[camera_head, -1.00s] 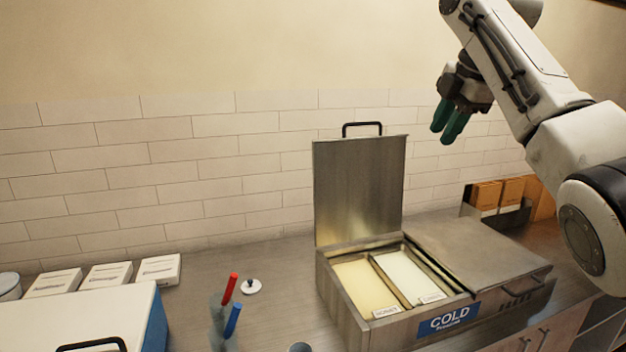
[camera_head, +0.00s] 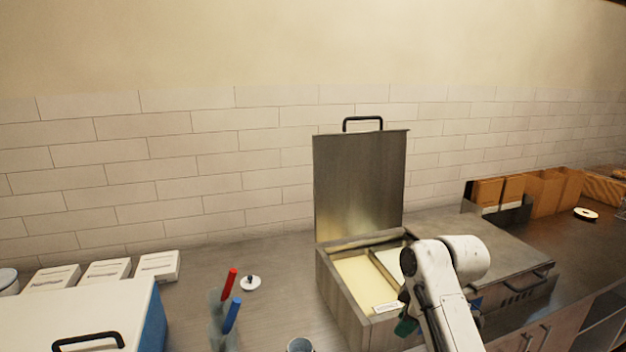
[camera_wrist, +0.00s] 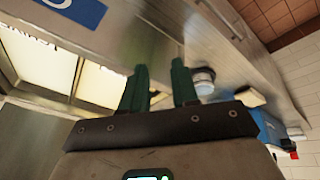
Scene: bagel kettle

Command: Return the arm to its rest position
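My arm (camera_head: 445,290) hangs folded low in the head view, in front of the cold unit (camera_head: 345,300). It covers part of the unit's front and most of the blue COLD sign. In the head view only a bit of green finger shows beside the arm. In the wrist view my gripper (camera_wrist: 160,75) has its two green fingers apart with nothing between them. The unit's two pans (camera_wrist: 38,55) show at the left there, beyond the fingers and apart from them.
The cold unit's left lid (camera_head: 360,185) stands raised. A red-handled tool (camera_head: 229,284) and a blue-handled tool (camera_head: 232,315) stand on the counter (camera_head: 200,265). A white box with a black handle (camera_head: 80,310) is at lower left. Brown boxes (camera_head: 545,190) stand at right.

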